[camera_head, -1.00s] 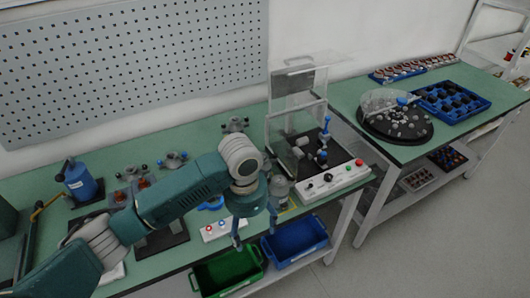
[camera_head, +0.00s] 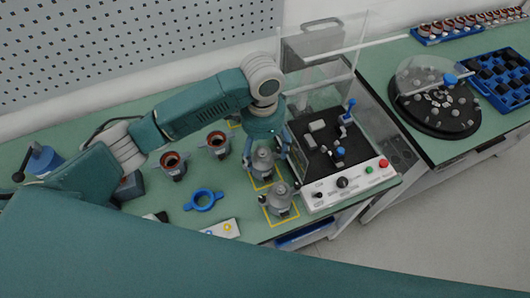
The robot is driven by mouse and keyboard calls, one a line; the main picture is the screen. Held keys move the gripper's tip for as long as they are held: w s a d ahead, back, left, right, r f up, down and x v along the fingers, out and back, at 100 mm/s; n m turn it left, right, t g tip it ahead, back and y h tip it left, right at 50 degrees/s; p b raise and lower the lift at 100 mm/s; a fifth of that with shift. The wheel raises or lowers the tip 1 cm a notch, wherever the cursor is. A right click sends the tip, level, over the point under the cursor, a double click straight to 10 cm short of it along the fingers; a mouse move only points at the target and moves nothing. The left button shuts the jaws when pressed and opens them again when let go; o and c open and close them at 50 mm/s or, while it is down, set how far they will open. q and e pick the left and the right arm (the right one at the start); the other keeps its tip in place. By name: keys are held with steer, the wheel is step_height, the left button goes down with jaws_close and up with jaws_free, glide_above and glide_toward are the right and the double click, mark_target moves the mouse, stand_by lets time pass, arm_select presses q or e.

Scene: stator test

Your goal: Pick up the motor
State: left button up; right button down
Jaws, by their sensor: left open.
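Two grey motors stand upright in yellow-outlined squares on the green bench, left of the test box. One motor (camera_head: 263,165) is in the rear square and the other motor (camera_head: 279,201) is in the front square. My left gripper (camera_head: 267,153) points down over the rear motor. Its blue-grey fingers are open, one on each side of that motor's top; I cannot tell whether they touch it. The gripper body hides part of the area behind the motor. My right gripper is not in view.
The test box (camera_head: 330,140) with clear panels and a button panel (camera_head: 343,184) stands close right of the motors. Two copper-cored parts (camera_head: 173,164) (camera_head: 217,143) and a blue ring (camera_head: 203,200) lie to the left. A round turntable (camera_head: 436,106) is on the right bench.

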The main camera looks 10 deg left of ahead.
mark_target(262, 156)
arm_select(q)
steer(key=shift+s+f, duration=0.2)
steer(key=shift+f, duration=0.4)
steer(key=shift+s+f, duration=0.2)
steer(key=shift+f, duration=0.75)
steer(key=shift+w+f+p, duration=0.15)
steer(key=shift+f+p, duration=0.15)
steer(key=shift+p, duration=0.05)
steer(key=f, duration=0.1)
steer(key=f+p, duration=0.1)
steer(key=f, duration=0.2)
steer(key=shift+w+a+f+p, duration=0.1)
steer(key=shift+w+f+p, duration=0.1)
steer(key=shift+w+p, duration=0.15)
steer(key=shift+f, duration=0.25)
steer(key=shift+c, duration=1.1)
steer(key=c, duration=1.7)
steer(key=shift+w, duration=0.15)
jaws_close()
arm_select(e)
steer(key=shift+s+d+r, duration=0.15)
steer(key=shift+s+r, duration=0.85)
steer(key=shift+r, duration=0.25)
arm_select(q)
steer(key=shift+r, duration=0.1)
